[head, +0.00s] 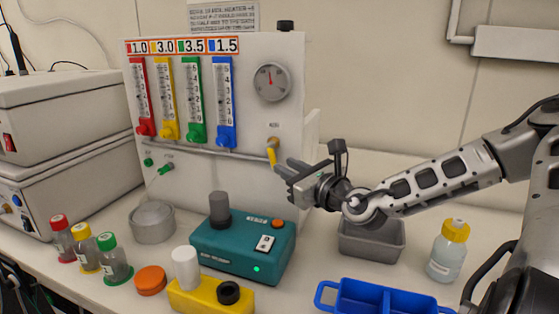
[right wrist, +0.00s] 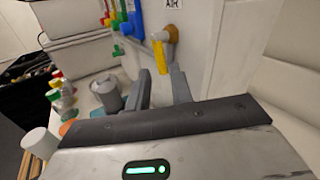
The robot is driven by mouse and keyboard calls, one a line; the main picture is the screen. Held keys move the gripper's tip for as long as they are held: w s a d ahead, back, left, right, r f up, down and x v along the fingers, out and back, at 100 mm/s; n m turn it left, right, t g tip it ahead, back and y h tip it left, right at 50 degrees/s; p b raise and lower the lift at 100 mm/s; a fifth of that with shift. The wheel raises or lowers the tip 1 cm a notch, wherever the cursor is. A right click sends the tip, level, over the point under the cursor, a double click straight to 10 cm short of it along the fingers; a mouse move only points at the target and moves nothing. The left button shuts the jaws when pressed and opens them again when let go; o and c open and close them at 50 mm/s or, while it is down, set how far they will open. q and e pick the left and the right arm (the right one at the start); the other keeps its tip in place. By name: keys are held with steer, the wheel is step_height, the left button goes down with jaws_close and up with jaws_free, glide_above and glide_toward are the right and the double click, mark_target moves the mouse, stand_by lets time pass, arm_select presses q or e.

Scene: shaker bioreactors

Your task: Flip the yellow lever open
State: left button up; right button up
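The yellow lever (head: 272,155) hangs down from a brass-coloured valve (head: 273,143) at the lower right of the white panel, under a small label. In the right wrist view the lever (right wrist: 160,56) points down below the valve (right wrist: 172,33), beyond the fingertips and roughly in line with the gap between them. My right gripper (head: 285,171) reaches in from the right, just below and to the right of the lever. In the right wrist view its two grey fingers (right wrist: 160,73) stand apart with nothing between them. Contact with the lever cannot be made out. My left gripper is not in view.
The white panel (head: 305,95) carries several coloured flow meters and a round gauge (head: 270,82). Below stand a teal stirrer (head: 225,245), a grey bin (head: 370,245), a blue tray (head: 335,300) and a yellow-capped bottle (head: 447,255). Capped vials (head: 88,250) stand at left.

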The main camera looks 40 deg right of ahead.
mark_target(275, 160)
steer(key=w, duration=0.2)
steer(key=shift+w+d+f+b, duration=0.1)
steer(key=shift+w+f+b, duration=0.05)
steer(key=shift+w+b, duration=0.2)
steer(key=shift+w+d, duration=0.1)
steer(key=shift+w, duration=0.4)
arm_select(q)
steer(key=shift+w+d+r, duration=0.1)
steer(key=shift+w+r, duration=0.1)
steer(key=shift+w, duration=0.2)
